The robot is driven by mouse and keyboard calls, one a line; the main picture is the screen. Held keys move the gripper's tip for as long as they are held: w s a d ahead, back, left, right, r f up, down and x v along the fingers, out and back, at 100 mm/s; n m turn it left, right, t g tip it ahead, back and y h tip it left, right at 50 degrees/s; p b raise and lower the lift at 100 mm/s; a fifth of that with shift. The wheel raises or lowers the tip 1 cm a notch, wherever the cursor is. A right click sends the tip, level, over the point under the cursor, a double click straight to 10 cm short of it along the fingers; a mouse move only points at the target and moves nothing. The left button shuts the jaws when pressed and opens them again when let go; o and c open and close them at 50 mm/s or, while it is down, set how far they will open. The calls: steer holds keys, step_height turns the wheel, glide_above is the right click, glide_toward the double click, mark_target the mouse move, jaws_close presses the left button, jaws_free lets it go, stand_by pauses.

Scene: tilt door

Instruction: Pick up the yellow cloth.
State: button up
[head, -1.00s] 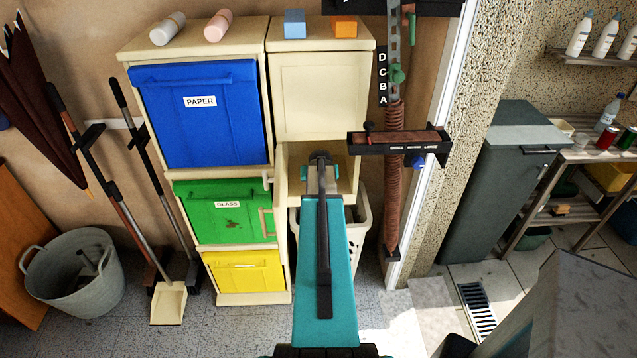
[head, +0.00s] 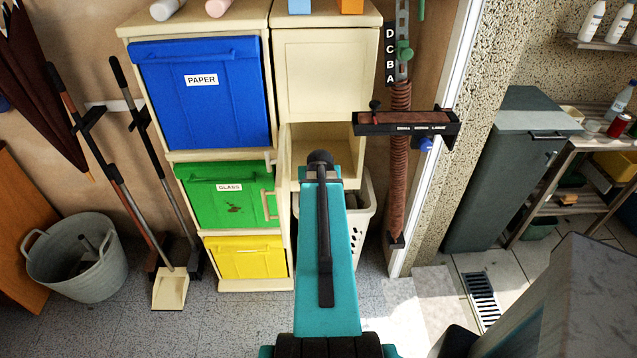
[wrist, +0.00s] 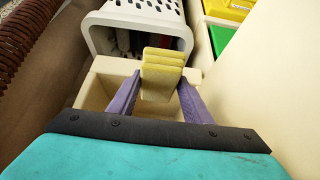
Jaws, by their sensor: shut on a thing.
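The yellow cloth (wrist: 162,70) shows in the wrist view as a folded, layered pad. It sits between the two purple fingers of my gripper (wrist: 161,84), which is shut on it. Behind and around them is a cream open compartment or drawer (wrist: 103,84). I cannot tell whether the cloth still touches it. In the head view the cream open compartment (head: 300,140) is in the middle of the cabinet. My teal arm covers its lower part there, and the cloth and fingertips are hidden.
A white slotted basket (head: 361,210) stands under the compartment and also shows in the wrist view (wrist: 135,30). Blue (head: 203,110), green (head: 215,205) and yellow (head: 245,262) bins are to the left. A ribbed brown hose (head: 397,165) hangs to the right. Grey floor lies in front.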

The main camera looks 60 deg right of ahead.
steer(key=shift+s+a, duration=0.15)
steer(key=shift+a, duration=0.15)
stand_by(0.4)
steer(key=o, duration=0.5)
steer(key=c, duration=0.4)
steer(key=shift+o, duration=0.2)
steer(key=shift+s, duration=0.1)
